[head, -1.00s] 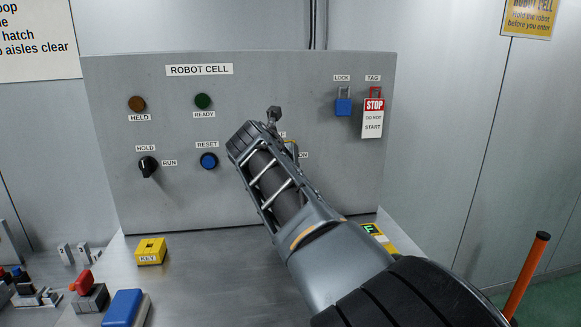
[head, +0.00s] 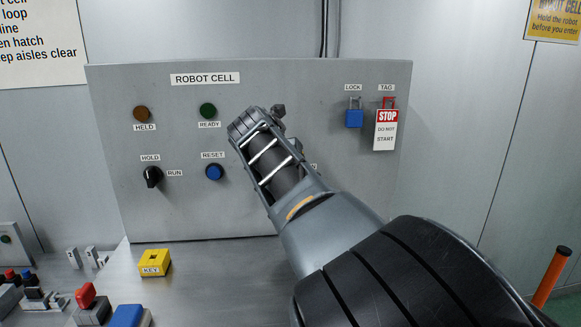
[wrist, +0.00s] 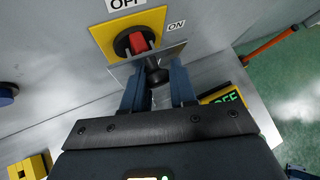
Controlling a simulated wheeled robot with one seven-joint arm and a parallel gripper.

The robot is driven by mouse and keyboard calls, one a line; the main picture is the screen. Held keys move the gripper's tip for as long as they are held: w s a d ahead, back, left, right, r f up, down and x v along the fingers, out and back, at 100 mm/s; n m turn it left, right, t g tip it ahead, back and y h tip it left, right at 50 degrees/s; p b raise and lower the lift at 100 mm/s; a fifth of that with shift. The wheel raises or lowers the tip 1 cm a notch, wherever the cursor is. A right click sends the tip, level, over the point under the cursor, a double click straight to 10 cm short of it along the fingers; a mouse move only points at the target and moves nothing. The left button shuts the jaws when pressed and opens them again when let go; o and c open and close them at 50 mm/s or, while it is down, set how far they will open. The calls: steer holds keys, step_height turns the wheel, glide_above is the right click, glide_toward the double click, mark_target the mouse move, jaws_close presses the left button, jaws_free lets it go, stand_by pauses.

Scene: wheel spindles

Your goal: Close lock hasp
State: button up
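The lock hasp (wrist: 172,50) shows in the wrist view as a thin grey plate beside the red switch knob (wrist: 139,42) on its yellow plate. A black knob (wrist: 156,75) stands out from the hasp. My gripper (wrist: 158,76) has its two blue fingers on either side of this knob, close in and apparently touching it. The hasp's hinge and far edge are hard to make out. In the head view my arm hides the switch, the hasp and the fingers.
A blue padlock (head: 355,118) and a red-and-white tag (head: 386,130) hang at the panel's upper right. A yellow KEY block (head: 154,262) is on the bench. A green-lettered display (wrist: 226,97) is right of the fingers. An orange post (head: 550,278) stands at right.

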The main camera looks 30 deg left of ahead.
steer(key=shift+o, duration=1.2)
steer(key=shift+w+a+r, duration=0.1)
steer(key=shift+r, duration=0.5)
steer(key=f+b+v, duration=0.1)
steer(key=v, duration=0.6)
steer(key=shift+s+r, duration=0.15)
steer(key=shift+s, duration=0.3)
